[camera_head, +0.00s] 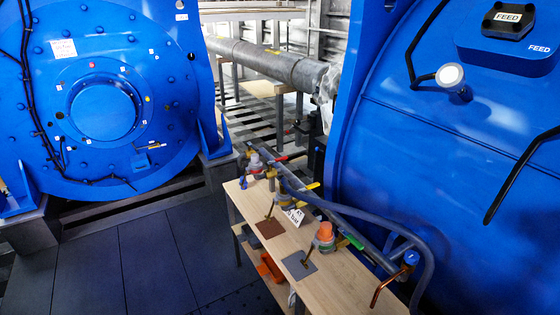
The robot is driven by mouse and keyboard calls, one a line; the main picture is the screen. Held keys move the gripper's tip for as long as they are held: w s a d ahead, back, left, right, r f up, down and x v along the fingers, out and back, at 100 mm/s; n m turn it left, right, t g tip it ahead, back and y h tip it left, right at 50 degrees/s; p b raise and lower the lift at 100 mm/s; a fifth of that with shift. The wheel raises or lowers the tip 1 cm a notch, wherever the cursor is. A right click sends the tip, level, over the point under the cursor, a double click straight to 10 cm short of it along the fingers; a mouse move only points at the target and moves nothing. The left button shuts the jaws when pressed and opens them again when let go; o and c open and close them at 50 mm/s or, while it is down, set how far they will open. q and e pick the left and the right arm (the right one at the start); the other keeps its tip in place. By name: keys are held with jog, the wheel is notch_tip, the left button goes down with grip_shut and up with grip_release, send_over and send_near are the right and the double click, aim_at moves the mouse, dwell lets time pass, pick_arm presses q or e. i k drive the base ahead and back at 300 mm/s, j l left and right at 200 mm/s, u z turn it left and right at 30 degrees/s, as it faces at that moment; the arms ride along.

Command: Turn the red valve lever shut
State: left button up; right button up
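A red lever (279,160) shows on the valve at the far end of the grey pipe run, behind the wooden bench. It sticks out to the right in the picture and looks slanted. A second small red piece (256,171) sits just to its left on the bench; I cannot tell what it is. The valve body under the lever is too small to make out clearly. Neither of my grippers is in view.
Blue machines stand left (175,110) and right (400,150). Dark floor (150,260) lies clear left of the bench.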

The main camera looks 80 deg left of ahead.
aim_at(284, 159)
jog(key=k+u, duration=0.25)
jog(key=k+j+u, duration=0.1)
jog(key=k+u, duration=0.15)
jog(key=j+u, duration=0.15)
jog(key=u, duration=0.2)
jog(key=j+u, duration=0.2)
jog(key=u, duration=0.2)
jog(key=i+j+u, duration=0.1)
jog(key=u, duration=0.25)
jog(key=i+j, duration=0.2)
jog(key=j, duration=0.15)
jog(key=i+j, duration=0.25)
jog(key=j, duration=0.15)
jog(key=i+j, duration=0.2)
jog(key=j, duration=0.15)
jog(key=i+j, duration=0.25)
jog(key=j, duration=0.15)
jog(key=i+j, duration=0.2)
jog(key=j, duration=0.15)
jog(key=i+j, duration=0.1)
jog(key=j, duration=0.25)
jog(key=i+j, duration=0.1)
jog(key=j, duration=0.25)
